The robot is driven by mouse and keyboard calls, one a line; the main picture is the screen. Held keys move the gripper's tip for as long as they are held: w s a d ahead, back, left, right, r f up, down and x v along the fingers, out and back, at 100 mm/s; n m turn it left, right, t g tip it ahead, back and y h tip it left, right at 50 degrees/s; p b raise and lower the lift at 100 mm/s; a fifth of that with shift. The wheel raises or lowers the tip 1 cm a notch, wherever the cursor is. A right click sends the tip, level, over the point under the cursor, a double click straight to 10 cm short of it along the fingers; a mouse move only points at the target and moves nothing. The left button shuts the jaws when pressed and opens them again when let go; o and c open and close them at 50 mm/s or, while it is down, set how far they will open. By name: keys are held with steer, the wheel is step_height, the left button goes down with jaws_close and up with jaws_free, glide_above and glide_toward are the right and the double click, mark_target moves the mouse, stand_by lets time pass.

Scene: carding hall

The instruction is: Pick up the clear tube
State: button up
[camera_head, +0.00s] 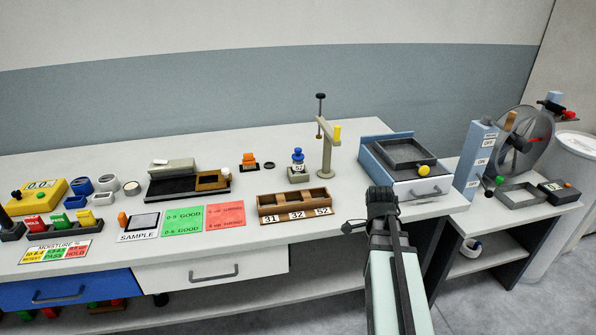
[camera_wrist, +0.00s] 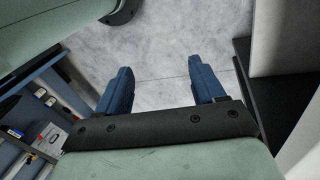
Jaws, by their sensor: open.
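I cannot make out a clear tube for certain in either view. In the wrist view my gripper (camera_wrist: 161,82) is open, its two blue fingers wide apart with nothing between them. Bare grey floor shows below and beyond the fingers. In the head view my arm rises from the bottom right, in front of the bench's right end, and its dark end hides part of the bench edge there.
The long bench (camera_head: 340,205) carries a wooden rack (camera_head: 295,204) marked 31, 32 and 52, a blue-topped weight (camera_head: 298,157), a post stand (camera_head: 327,150), a yellow scale (camera_head: 38,195) and a grey tray (camera_head: 404,151) on a drawer unit. A wheel machine (camera_head: 527,140) stands right.

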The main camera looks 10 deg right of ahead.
steer(key=shift+m+t, duration=0.3)
steer(key=shift+t, duration=0.3)
steer(key=w+r, duration=0.3)
steer(key=w, duration=0.1)
steer(key=w+r, duration=0.3)
steer(key=w, duration=0.2)
steer(key=w+a+r, duration=0.1)
steer(key=w+r, duration=0.2)
steer(key=w, duration=0.1)
steer(key=shift+w+a+r, duration=0.1)
steer(key=shift+w+r, duration=0.05)
steer(key=shift+w, duration=0.25)
steer(key=w+a+r+n+t+y, duration=0.1)
steer(key=w+a+r, duration=0.15)
steer(key=w, duration=0.25)
steer(key=w+a+r, duration=0.2)
steer(key=w+r, duration=0.1)
steer(key=w, duration=0.3)
step_height(320, 180, up, 11)
steer(key=n, duration=0.1)
glide_above(298, 156)
steer(key=shift+t+h, duration=0.4)
step_height(298, 156, down, 14)
steer(key=shift+w+r, duration=0.1)
steer(key=shift+r, duration=0.1)
steer(key=shift+c, duration=0.2)
steer(key=c, duration=1.2)
